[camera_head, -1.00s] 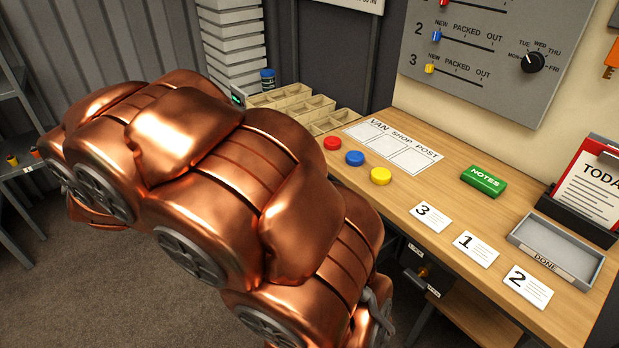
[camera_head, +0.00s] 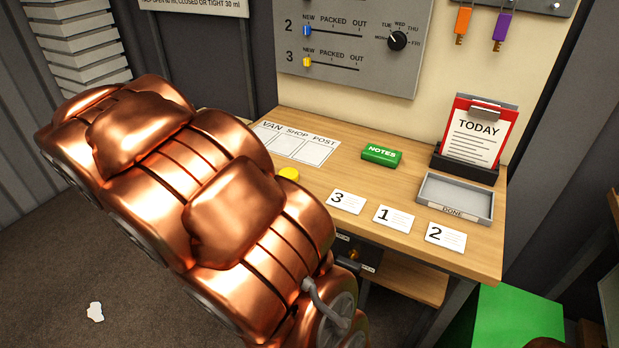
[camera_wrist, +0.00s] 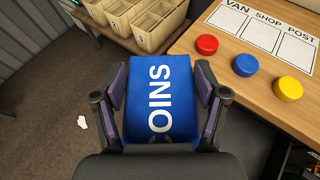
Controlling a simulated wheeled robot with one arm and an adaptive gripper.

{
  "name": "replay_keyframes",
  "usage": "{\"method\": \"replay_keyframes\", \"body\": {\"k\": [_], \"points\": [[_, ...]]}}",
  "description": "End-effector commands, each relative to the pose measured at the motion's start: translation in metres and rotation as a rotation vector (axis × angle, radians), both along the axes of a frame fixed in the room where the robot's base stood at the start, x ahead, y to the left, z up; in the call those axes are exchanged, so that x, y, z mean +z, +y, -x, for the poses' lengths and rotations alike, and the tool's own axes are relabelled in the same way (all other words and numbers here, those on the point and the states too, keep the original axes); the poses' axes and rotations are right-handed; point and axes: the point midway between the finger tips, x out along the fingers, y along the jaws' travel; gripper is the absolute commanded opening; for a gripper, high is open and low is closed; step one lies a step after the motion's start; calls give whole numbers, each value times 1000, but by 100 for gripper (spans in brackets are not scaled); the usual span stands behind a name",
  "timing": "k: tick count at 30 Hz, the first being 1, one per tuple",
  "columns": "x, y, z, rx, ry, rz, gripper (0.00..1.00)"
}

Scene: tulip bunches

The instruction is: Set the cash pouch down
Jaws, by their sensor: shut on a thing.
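The cash pouch (camera_wrist: 160,95) is a blue block-shaped pouch with white lettering that reads "OINS" in the wrist view. My gripper (camera_wrist: 160,85) is shut on it, with one finger against each side. The pouch is held in front of the wooden desk's left edge, with floor visible to its left. In the head view my copper-coloured arm hides the gripper and the pouch. I cannot tell the pouch's height above the surfaces.
Wooden bins (camera_wrist: 140,20) stand beyond the pouch. The desk (camera_head: 400,248) carries red (camera_wrist: 207,44), blue (camera_wrist: 245,65) and yellow (camera_wrist: 288,88) discs, numbered cards, a green notes block (camera_head: 381,155) and a grey DONE tray (camera_head: 455,212). A white scrap (camera_head: 95,312) lies on the floor.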

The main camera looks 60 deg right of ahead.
Motion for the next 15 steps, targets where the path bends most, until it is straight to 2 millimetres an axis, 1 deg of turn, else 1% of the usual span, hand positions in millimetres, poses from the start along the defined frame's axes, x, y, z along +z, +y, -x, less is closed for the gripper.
{"method": "replay_keyframes", "body": {"k": [1,2,3,5,6,8,9,11,12,14,15], "points": [[-4,-23,9,-69,-1,-3,30],[-6,-36,15,-111,1,-5,30],[-9,-55,25,-169,1,-3,30],[-14,-81,41,-259,4,-3,30],[-18,-99,53,-322,6,-3,30],[-22,-123,73,-414,5,-2,30],[-26,-138,87,-476,5,-3,30],[-31,-160,111,-572,5,0,30],[-35,-173,126,-634,4,-2,30],[-41,-191,152,-731,4,0,30],[-45,-202,170,-797,5,1,30]]}}
